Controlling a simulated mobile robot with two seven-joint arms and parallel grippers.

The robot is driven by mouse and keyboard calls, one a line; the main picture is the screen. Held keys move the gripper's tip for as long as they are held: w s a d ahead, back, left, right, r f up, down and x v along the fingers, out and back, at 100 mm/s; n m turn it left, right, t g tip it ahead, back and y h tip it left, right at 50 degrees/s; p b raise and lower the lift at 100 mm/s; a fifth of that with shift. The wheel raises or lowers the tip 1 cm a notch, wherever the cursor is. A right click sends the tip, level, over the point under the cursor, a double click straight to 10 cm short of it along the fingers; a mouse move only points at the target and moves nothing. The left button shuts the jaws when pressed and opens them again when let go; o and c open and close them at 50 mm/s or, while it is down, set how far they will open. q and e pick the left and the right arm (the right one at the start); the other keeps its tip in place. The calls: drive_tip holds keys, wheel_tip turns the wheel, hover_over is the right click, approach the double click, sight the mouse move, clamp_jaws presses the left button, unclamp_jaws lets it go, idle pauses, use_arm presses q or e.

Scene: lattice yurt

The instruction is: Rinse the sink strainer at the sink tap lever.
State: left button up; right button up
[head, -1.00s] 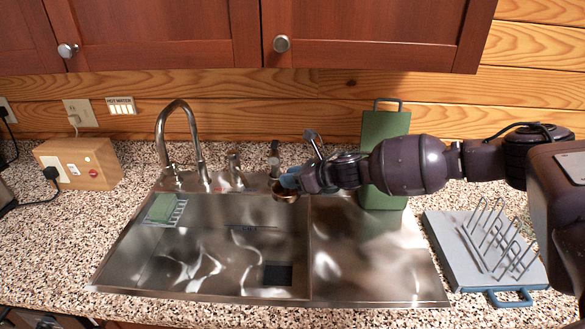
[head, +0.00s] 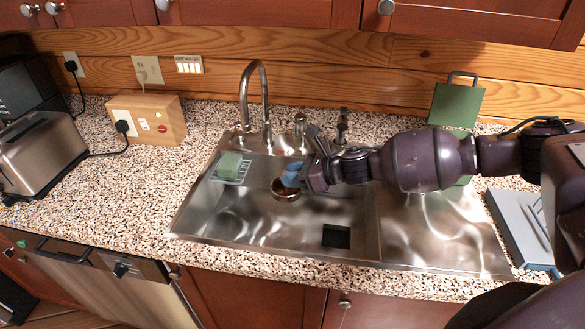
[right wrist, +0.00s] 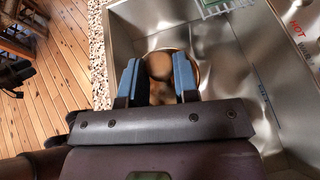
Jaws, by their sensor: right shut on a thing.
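My right gripper (head: 292,178) comes in from the right over the sink (head: 225,208), its blue fingertips shut on the sink strainer (head: 284,192). The strainer is a small, round, brownish cup, held above the left basin, right of and in front of the tap. In the right wrist view, the blue fingers (right wrist: 156,80) stand either side of the strainer (right wrist: 160,66), and its rim shows beyond them. The tall curved steel tap (head: 264,92) stands at the sink's back edge. I cannot clearly make out its lever. My left gripper is not in view.
A green sponge (head: 229,164) lies on a rack at the basin's left. A wooden socket box (head: 150,118) and toaster (head: 40,150) stand left. A green board (head: 455,105) stands behind, and a grey rack tray (head: 520,225) lies right. The basin's front part is clear.

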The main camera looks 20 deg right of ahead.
drive_tip(key=shift+a+f, duration=0.1)
drive_tip(key=shift+a, duration=0.3)
use_arm(q)
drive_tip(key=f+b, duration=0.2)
drive_tip(key=b, duration=0.1)
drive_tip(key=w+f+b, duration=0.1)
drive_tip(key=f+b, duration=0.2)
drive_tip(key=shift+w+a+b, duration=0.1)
drive_tip(key=shift+b, duration=0.25)
use_arm(e)
drive_tip(key=w+a+f, duration=0.1)
drive_tip(key=w+f, duration=0.1)
drive_tip(key=w, duration=1.2)
drive_tip(key=shift+a+f, duration=0.25)
drive_tip(key=shift+f, duration=0.15)
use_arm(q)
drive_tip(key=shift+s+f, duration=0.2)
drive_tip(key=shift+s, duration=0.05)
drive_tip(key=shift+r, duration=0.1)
use_arm(e)
drive_tip(key=shift+s, duration=0.1)
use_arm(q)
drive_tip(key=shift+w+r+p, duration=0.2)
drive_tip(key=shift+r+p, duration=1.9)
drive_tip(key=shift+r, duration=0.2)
use_arm(e)
drive_tip(key=s, duration=0.8)
drive_tip(key=shift+d, duration=0.45)
